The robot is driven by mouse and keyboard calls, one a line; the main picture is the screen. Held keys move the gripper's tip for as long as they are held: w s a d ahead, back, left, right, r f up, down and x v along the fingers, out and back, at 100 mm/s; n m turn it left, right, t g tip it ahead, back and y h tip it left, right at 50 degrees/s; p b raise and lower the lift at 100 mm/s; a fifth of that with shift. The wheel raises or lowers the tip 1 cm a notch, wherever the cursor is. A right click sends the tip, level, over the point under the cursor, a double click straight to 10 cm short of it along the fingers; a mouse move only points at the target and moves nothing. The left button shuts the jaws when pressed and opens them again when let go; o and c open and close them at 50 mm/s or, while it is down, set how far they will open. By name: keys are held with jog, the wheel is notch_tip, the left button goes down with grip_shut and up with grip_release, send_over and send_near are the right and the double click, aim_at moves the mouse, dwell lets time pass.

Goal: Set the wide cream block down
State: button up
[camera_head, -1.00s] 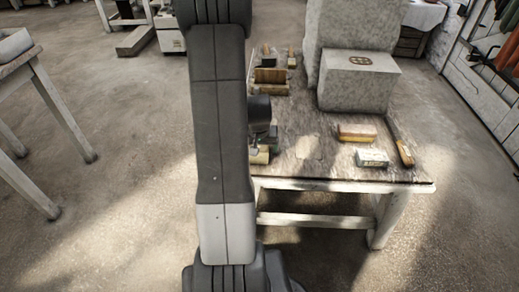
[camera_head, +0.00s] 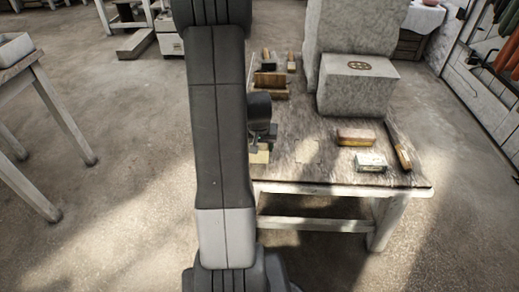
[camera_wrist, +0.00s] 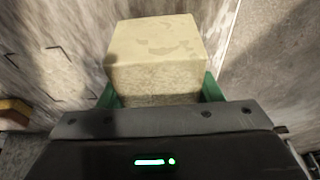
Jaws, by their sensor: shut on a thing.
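The wide cream block (camera_wrist: 157,55) sits between the green fingers of my gripper (camera_wrist: 160,92) in the wrist view. My gripper is shut on it. In the head view only a small part of the cream block (camera_head: 260,156) shows, just right of my arm near the table's front left, with part of my gripper (camera_head: 262,142) above it. My arm hides the rest. I cannot tell whether the block's underside touches the worn table (camera_head: 310,170).
A large stone block (camera_head: 357,85) stands behind. A wooden box (camera_head: 270,84) is farther back. The front middle is clear.

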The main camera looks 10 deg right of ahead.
notch_tip(320, 180, up, 8)
jog(key=shift+f+p, duration=0.2)
jog(key=shift+p, duration=0.45)
jog(key=w+a+f+n, duration=0.1)
jog(key=w+a+n, duration=0.15)
jog(key=a, duration=0.45)
jog(key=w+a+f+n, duration=0.1)
jog(key=w+a, duration=0.2)
jog(key=a, duration=0.5)
jog(key=shift+y, duration=0.4)
jog(key=s+r+p, duration=0.1)
jog(key=p, duration=0.4)
jog(key=s+r+p, duration=0.1)
jog(key=r+p, duration=0.1)
jog(key=p, duration=0.4)
jog(key=s+r+p, duration=0.1)
jog(key=r+p, duration=0.1)
jog(key=p, duration=0.3)
jog(key=shift+d+r, duration=0.1)
jog(key=shift+d, duration=0.15)
jog(key=shift+d+p, duration=0.1)
jog(key=shift+p, duration=0.2)
